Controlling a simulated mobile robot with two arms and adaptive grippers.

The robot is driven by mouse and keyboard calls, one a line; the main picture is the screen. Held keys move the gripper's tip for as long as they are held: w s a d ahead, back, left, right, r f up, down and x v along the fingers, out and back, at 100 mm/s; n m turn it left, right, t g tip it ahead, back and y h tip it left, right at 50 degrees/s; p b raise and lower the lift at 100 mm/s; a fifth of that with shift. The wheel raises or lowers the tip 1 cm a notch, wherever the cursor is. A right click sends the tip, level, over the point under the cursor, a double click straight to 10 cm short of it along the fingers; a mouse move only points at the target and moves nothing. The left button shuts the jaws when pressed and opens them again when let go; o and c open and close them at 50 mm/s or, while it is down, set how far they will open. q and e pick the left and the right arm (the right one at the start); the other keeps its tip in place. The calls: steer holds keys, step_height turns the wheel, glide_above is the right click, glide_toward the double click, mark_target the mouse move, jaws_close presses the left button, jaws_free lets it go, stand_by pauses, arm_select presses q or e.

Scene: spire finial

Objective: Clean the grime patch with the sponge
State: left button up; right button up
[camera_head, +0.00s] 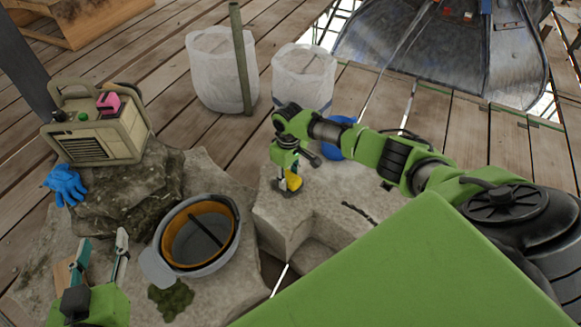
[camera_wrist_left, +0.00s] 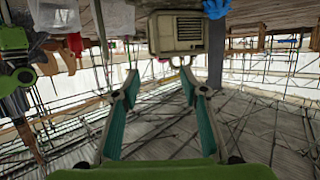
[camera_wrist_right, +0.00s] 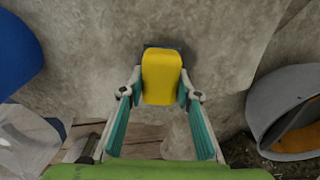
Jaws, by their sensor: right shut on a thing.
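My right gripper (camera_head: 288,184) is shut on a yellow block (camera_wrist_right: 162,75) that looks like the sponge. It holds it at the pale stone block (camera_head: 283,222); whether the sponge touches the stone is hard to tell. A dark bluish edge shows around the sponge's far end in the right wrist view. No grime patch shows clearly on this stone; a dark green mossy patch (camera_head: 172,299) lies on the lower rock in front of the bucket. My left gripper (camera_head: 101,249) is open and empty at lower left; its spread fingers also show in the left wrist view (camera_wrist_left: 164,85).
A beige machine (camera_head: 110,137) with a pink item (camera_head: 109,103) and blue gloves (camera_head: 66,184) are at left. White bags (camera_head: 215,70), a blue round object (camera_head: 340,137) and a metal sheet (camera_head: 440,55) lie behind.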

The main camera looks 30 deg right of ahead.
steer(key=shift+w+a+b, duration=0.2)
steer(key=shift+w+b, duration=0.2)
steer(key=shift+w, duration=0.65)
steer(key=shift+w+a+b, duration=0.15)
steer(key=shift+w+b, duration=0.3)
steer(key=shift+w+a+b, duration=0.2)
steer(key=shift+w+b, duration=0.3)
steer(key=shift+w, duration=0.1)
arm_select(q)
step_height(320, 180, up, 17)
steer(key=s+d+t+h, duration=0.1)
steer(key=d+t+h, duration=0.1)
steer(key=t, duration=0.7)
steer(key=shift+s+h+b, duration=0.2)
steer(key=shift+h+b, duration=0.15)
steer(key=shift+h, duration=0.25)
arm_select(e)
steer(key=shift+w+a, duration=0.1)
steer(key=shift+w, duration=0.3)
arm_select(q)
steer(key=shift+r, duration=0.1)
